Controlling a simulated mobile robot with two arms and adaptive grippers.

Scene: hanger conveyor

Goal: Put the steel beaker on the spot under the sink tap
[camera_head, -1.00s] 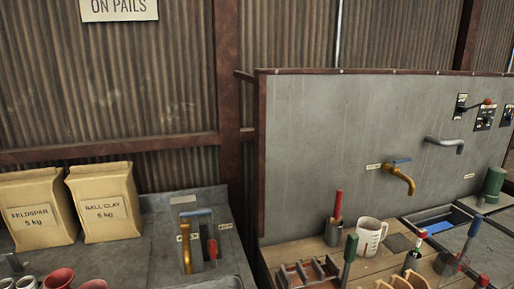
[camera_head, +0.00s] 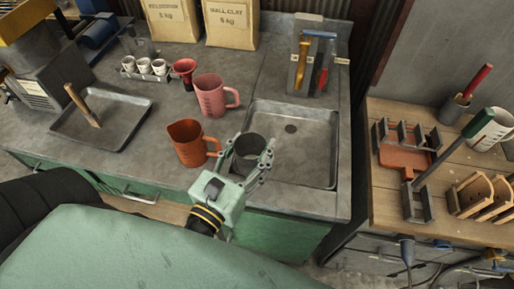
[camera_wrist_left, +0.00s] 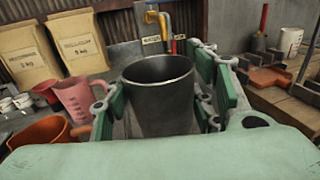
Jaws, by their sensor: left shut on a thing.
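The steel beaker (camera_head: 249,146) is a dark grey open cup, held roughly upright. My left gripper (camera_head: 250,157) is shut on it, with green fingers on both sides; the beaker (camera_wrist_left: 159,92) also fills the middle of the left wrist view. It hangs over the left front edge of the grey sink (camera_head: 285,173); its height cannot be told. The tap (camera_head: 302,65), brass with a blue lever, stands at the sink's back, and also shows behind the beaker in the left wrist view (camera_wrist_left: 164,24). No marked spot under it can be made out. My right gripper is not in view.
An orange jug (camera_head: 188,146) and a pink jug (camera_head: 210,97) stand just left of the sink. A red funnel (camera_head: 184,70), small white cups (camera_head: 143,66) and a metal tray (camera_head: 101,130) are further left. The sink basin looks empty.

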